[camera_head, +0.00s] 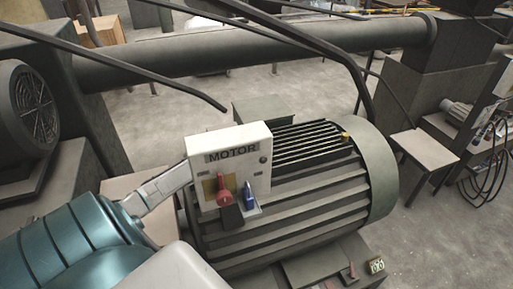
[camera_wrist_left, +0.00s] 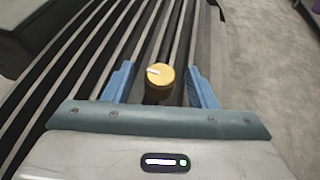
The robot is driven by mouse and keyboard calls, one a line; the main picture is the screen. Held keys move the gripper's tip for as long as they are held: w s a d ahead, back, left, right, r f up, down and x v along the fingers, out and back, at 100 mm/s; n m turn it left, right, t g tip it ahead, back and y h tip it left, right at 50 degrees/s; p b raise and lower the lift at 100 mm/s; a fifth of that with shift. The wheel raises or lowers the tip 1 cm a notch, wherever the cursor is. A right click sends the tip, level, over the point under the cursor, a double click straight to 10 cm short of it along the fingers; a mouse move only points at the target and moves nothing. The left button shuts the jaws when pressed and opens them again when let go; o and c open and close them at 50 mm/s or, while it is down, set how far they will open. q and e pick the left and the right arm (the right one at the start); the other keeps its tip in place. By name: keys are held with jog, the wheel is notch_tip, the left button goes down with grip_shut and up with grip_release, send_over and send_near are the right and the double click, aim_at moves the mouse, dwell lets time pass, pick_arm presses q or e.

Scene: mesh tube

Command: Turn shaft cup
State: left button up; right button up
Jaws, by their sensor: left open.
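The shaft cup, a small round yellow cap with a pale mark on top, shows in the left wrist view (camera_wrist_left: 161,76) on a dark stem above the dark motor fins. My left gripper (camera_wrist_left: 161,90) is open, with one blue finger on each side of the cap and visible gaps between. A small yellow piece (camera_head: 346,137) also shows on the motor's top right in the head view; I cannot tell if it is the same cap. In the head view my left arm passes behind the MOTOR box, and its gripper is hidden. My right gripper is not in view.
The large ribbed motor (camera_head: 300,205) fills the middle. The white MOTOR box (camera_head: 232,158) stands in front of it, with a red switch (camera_head: 224,196) and a blue padlock (camera_head: 249,195). A thick pipe (camera_head: 230,55) runs behind. A small bench (camera_head: 424,148) stands at right.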

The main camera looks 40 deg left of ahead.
pick_arm(q)
jog(key=shift+w+d+f, duration=0.25)
jog(key=shift+w, duration=0.35)
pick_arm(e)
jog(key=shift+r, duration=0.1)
pick_arm(q)
jog(key=shift+c, duration=0.4)
